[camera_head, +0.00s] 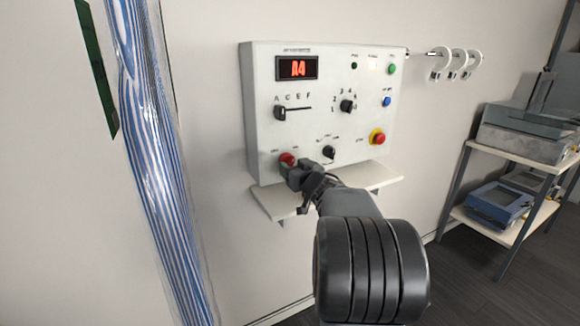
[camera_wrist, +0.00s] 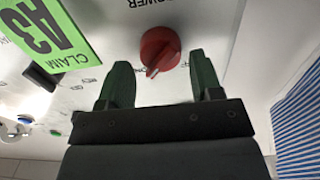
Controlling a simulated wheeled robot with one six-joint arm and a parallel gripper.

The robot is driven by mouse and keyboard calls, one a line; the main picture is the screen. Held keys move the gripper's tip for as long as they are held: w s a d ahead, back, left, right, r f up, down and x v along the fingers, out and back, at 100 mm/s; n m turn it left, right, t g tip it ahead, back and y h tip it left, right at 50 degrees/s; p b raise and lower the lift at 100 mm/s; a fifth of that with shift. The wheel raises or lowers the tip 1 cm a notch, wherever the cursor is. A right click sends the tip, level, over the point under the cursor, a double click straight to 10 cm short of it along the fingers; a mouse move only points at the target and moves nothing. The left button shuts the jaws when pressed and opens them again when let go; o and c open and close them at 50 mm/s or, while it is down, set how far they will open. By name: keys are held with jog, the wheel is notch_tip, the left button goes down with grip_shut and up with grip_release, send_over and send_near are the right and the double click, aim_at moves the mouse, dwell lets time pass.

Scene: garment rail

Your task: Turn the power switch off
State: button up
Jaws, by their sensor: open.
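The power switch is a red rotary knob at the lower left of the white control panel (camera_head: 220,110). The knob (camera_head: 287,159) shows just above my gripper in the head view. In the wrist view the red knob (camera_wrist: 160,50), under the upside-down word POWER, sits just beyond the fingertips, roughly midway between them. Its ridge points down and slightly left there; the small lettering beside it is hard to read. My gripper (camera_head: 293,168) is open, its two dark green fingers (camera_wrist: 162,75) spread either side of the knob's line, with nothing between them. I cannot tell whether they touch the panel.
A green CLAIM A3 card (camera_wrist: 45,35) is close left in the wrist view. A narrow shelf (camera_head: 365,180) juts out below the panel. A striped wrapped garment (camera_head: 150,150) hangs left; a rack (camera_head: 510,155) stands right.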

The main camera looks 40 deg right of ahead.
aim_at(288, 162)
jog(key=shift+w+d, duration=0.15)
jog(key=shift+w, duration=1.1)
jog(key=shift+c, duration=0.3)
jog(key=c, duration=0.6)
jog(key=shift+o, duration=0.2)
